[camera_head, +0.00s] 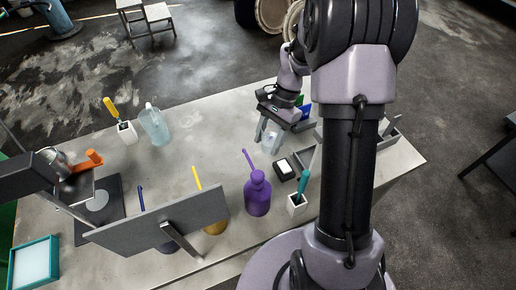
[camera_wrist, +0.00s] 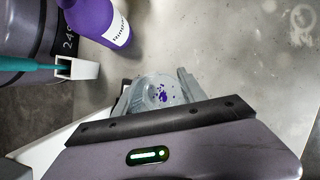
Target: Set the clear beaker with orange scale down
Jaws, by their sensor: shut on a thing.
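My gripper (camera_head: 270,134) is over the far right part of the grey table (camera_head: 215,125), with its fingers pointing down. It is shut on a clear beaker (camera_wrist: 157,92), seen from above in the wrist view between the two grey fingers. Several purple specks show inside the beaker. In the head view the beaker is small and mostly hidden by the fingers. I cannot make out its orange scale. I cannot tell whether its base touches the table.
A purple bottle (camera_head: 257,194), a small black-and-white device (camera_head: 284,169) and a white holder with a teal tool (camera_head: 298,203) stand nearer. A clear bottle (camera_head: 154,124) and a holder with a yellow tool (camera_head: 126,132) stand left. The table between is bare.

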